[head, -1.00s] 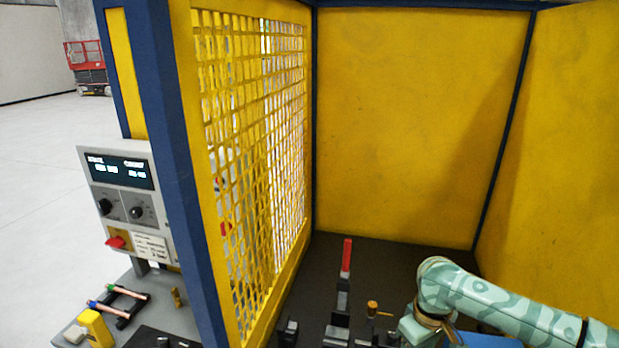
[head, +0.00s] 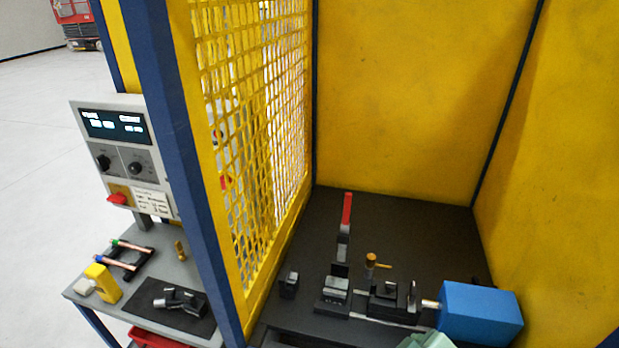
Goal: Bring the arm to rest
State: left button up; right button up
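A small piece of my teal patterned arm shows at the bottom edge, right of centre, in the head view. Its gripper is hidden below the frame. No part of my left gripper shows. Inside the yellow enclosure, a row of dark fixtures with grey metal parts (head: 337,288) stands on a dark bench (head: 413,231). A red-topped lever (head: 347,209) stands upright behind them, and a blue block (head: 480,313) is at the right end of the row. Two copper tubes (head: 118,262) with coloured ends lie on a black rack on the side table at left.
A blue post (head: 176,140) and yellow mesh wall (head: 255,150) separate the side table (head: 75,291) from the enclosure. A control panel (head: 124,153) stands behind that table. A yellow object (head: 102,283) and a black mat (head: 150,318) are on it. The rear bench is clear.

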jog(key=s+d+r+m+h, duration=0.15)
jog(key=s+d+h, duration=0.5)
jog(key=d, duration=0.65)
jog(key=s+a+f+g+y+b, duration=0.25)
jog(key=f+b, duration=0.45)
jog(key=f, duration=1.2)
jog(key=s+a+f+g+y+b, duration=0.1)
jog(key=s+a+f+y+b, duration=0.35)
jog(key=f, duration=1.45)
jog(key=s+f+m+g+b, duration=0.1)
jog(key=s+f+b, duration=0.6)
jog(key=f, duration=0.8)
jog(key=s+d+f+m+g+b, duration=0.1)
jog(key=s+f+m+g+b, duration=0.1)
jog(key=s+f+b, duration=0.5)
jog(key=s+f+h, duration=0.1)
jog(key=s+f, duration=0.3)
jog(key=f, duration=0.3)
jog(key=shift+s+d+f, duration=0.3)
jog(key=shift+f, duration=0.05)
